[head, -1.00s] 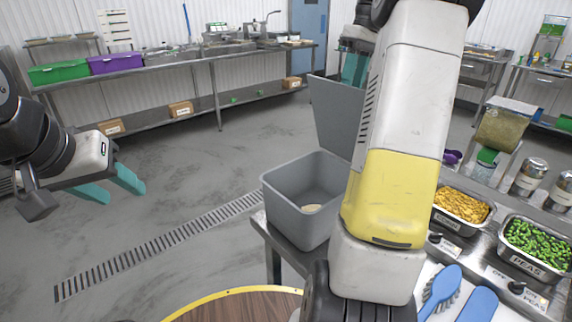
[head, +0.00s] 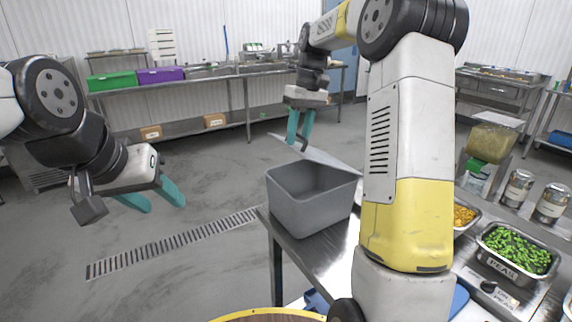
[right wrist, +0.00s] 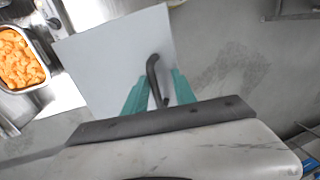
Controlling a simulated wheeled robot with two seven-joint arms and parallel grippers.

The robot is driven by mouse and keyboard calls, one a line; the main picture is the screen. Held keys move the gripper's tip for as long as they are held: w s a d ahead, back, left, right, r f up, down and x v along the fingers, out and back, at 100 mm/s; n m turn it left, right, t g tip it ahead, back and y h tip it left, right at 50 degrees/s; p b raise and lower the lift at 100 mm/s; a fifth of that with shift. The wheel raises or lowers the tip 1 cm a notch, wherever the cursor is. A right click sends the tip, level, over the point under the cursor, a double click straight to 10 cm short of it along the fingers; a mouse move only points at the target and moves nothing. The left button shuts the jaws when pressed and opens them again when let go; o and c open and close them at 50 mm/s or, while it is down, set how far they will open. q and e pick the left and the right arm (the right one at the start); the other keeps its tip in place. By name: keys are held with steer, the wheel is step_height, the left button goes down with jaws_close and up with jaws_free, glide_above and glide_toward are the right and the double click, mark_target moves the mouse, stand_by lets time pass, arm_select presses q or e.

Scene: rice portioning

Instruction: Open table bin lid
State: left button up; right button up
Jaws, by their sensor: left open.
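The grey table bin (head: 308,207) stands on the table's left end in the head view, its mouth uncovered. Its lid (head: 325,154) is a thin pale panel leaning away behind the bin. In the right wrist view the lid (right wrist: 112,58) is a flat square panel with a dark bent handle (right wrist: 153,70). My right gripper (head: 300,138) is above the lid's far edge in the head view. In the right wrist view its teal fingers (right wrist: 159,85) are apart on either side of the handle; contact is unclear. My left gripper (head: 168,202) is open and empty, left of the bin.
My right arm covers part of the table right of the bin. A tray of peas (head: 515,252), a partly hidden orange food tray (head: 464,216) and metal canisters (head: 517,188) stand further right. The floor (head: 200,235) left of the bin is clear.

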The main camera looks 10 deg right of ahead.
steer(key=s+a+f+t+h, duration=0.1)
steer(key=a+f+h, duration=0.2)
steer(key=f, duration=0.4)
steer(key=shift+s+a+f+t+h, duration=0.2)
steer(key=shift+a+f+t+h, duration=0.1)
steer(key=shift+s+r, duration=0.1)
steer(key=shift+r, duration=0.05)
steer(key=c, duration=0.5)
steer(key=shift+s+r+n, duration=0.5)
steer(key=shift+s+r, duration=0.4)
steer(key=shift+r, duration=0.2)
jaws_close()
steer(key=a+r+n+t+h, duration=0.1)
steer(key=a+r+n+h, duration=0.4)
steer(key=n, duration=1.2)
steer(key=shift+y, duration=0.5)
steer(key=x, duration=0.8)
steer(key=shift+a+f, duration=0.15)
steer(key=shift+f, duration=0.15)
